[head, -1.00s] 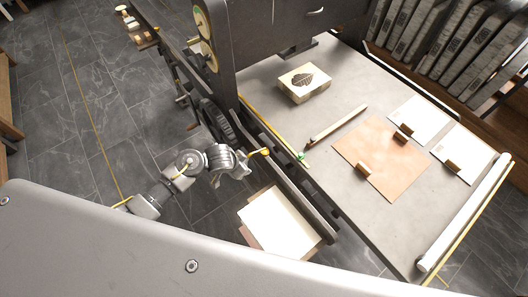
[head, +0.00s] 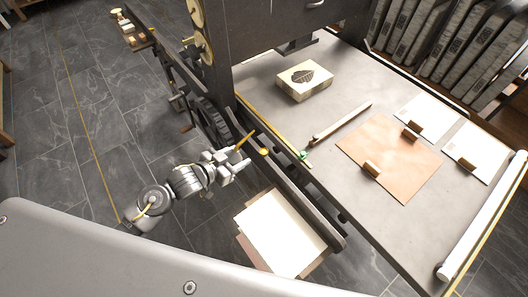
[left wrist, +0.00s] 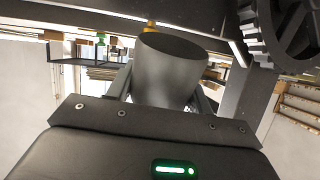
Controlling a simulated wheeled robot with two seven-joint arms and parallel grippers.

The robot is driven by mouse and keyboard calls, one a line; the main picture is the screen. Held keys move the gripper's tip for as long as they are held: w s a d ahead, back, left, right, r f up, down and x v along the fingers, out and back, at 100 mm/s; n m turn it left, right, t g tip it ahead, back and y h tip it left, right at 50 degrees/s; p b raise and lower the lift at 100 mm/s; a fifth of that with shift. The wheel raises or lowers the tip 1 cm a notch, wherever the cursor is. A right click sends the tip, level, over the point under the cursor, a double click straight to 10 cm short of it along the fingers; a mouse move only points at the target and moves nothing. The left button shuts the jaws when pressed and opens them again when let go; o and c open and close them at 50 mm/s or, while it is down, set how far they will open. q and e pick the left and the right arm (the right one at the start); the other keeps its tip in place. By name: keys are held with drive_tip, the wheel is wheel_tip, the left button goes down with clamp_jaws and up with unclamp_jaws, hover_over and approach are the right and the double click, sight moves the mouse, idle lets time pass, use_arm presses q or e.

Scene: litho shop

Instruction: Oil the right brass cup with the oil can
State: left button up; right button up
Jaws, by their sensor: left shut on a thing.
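My left gripper (head: 229,169) is shut on the oil can, beside the press's near rail. The can's dark grey cylindrical body (left wrist: 170,70) fills the middle of the left wrist view, between the fingers. In the head view a thin brass-coloured spout (head: 244,140) sticks up and right from the gripper. A small brass cup (head: 264,152) sits on the rail just right of the spout, apart from it in the picture. A small green piece (head: 303,155) is farther right along the bed edge; it also shows in the left wrist view (left wrist: 100,38). My right gripper is out of view.
The press bed (head: 350,85) holds a stone block (head: 305,80), a wooden bar (head: 342,123), a tan sheet (head: 395,160) and a white roll (head: 485,215). A toothed wheel (head: 213,122) is near the gripper. A paper stack (head: 280,234) lies below.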

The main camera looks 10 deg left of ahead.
sight(230, 153)
use_arm(q)
drive_tip(key=shift+s+a+b, duration=0.1)
drive_tip(key=shift+s+b, duration=0.1)
drive_tip(key=shift+b, duration=0.2)
drive_tip(key=s+a+r+t+h+b, duration=0.1)
drive_tip(key=b, duration=0.1)
drive_tip(key=s+a+r+t+h+b, duration=0.1)
drive_tip(key=t+b, duration=0.1)
drive_tip(key=shift+s+n, duration=0.2)
drive_tip(key=shift+n, duration=0.1)
drive_tip(key=shift+s+a+r+t, duration=0.15)
drive_tip(key=shift+r+t, duration=0.3)
drive_tip(key=shift+t, duration=0.05)
drive_tip(key=shift+r, duration=0.1)
